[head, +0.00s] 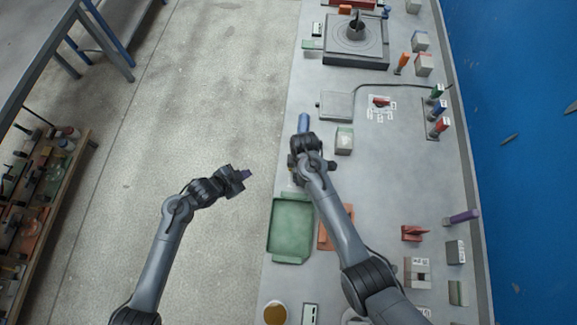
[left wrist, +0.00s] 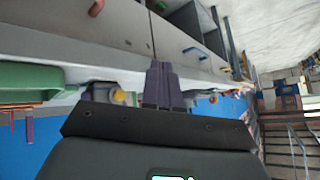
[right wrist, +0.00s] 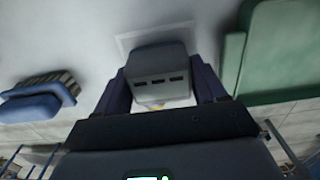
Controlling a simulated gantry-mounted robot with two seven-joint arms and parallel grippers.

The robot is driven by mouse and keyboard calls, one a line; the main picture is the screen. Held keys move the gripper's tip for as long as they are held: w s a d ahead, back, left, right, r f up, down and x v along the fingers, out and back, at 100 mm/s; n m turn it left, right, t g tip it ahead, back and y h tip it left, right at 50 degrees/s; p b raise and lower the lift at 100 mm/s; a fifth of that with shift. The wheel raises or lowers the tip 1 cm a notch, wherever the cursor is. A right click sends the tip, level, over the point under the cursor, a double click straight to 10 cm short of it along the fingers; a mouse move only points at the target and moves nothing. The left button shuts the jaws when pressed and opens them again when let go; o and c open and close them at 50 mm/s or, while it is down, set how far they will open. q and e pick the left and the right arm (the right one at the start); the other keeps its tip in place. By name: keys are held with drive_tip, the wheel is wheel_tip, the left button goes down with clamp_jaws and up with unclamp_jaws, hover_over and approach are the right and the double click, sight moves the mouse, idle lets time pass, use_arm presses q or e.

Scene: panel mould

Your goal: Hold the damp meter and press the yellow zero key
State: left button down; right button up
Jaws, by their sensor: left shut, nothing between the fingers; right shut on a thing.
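The damp meter (right wrist: 160,72) is a grey block with three dark slots, between the fingers of my right gripper (right wrist: 160,92) in the right wrist view. A pale outline on the bench shows around it. A small yellow patch shows at its lower edge, partly hidden by the gripper body. In the head view my right gripper (head: 296,168) is above the bench's left edge and mostly hides the meter. My left gripper (head: 247,174) is shut and empty, left of the bench edge over the floor. In the left wrist view a yellow round spot (left wrist: 118,95) shows left of its fingertips.
A green tray (head: 291,226) lies just below the right gripper in the head view. A blue-handled brush (head: 303,123) and a grey block (head: 344,141) lie above it. A turntable (head: 356,40) stands at the far end. Floor around the left gripper is clear.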

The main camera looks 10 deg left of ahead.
sight(280, 172)
use_arm(q)
drive_tip(key=shift+w+d+f+m+h, duration=0.15)
drive_tip(key=shift+w+m+h, duration=0.2)
drive_tip(key=shift+w+h, duration=0.4)
drive_tip(key=shift+w+d+m+h, duration=0.2)
drive_tip(key=shift+w+m+h, duration=0.3)
drive_tip(key=shift+h, duration=0.4)
drive_tip(key=shift+w+d+f+m+h, duration=0.15)
drive_tip(key=shift+w+m+h, duration=0.1)
drive_tip(key=shift+w+h, duration=0.55)
drive_tip(key=shift+d+r, duration=0.1)
drive_tip(key=shift+d, duration=0.1)
drive_tip(key=shift+d, duration=4.25)
drive_tip(key=shift+d, duration=0.95)
drive_tip(key=shift+a, duration=0.9)
drive_tip(key=shift+a, duration=0.1)
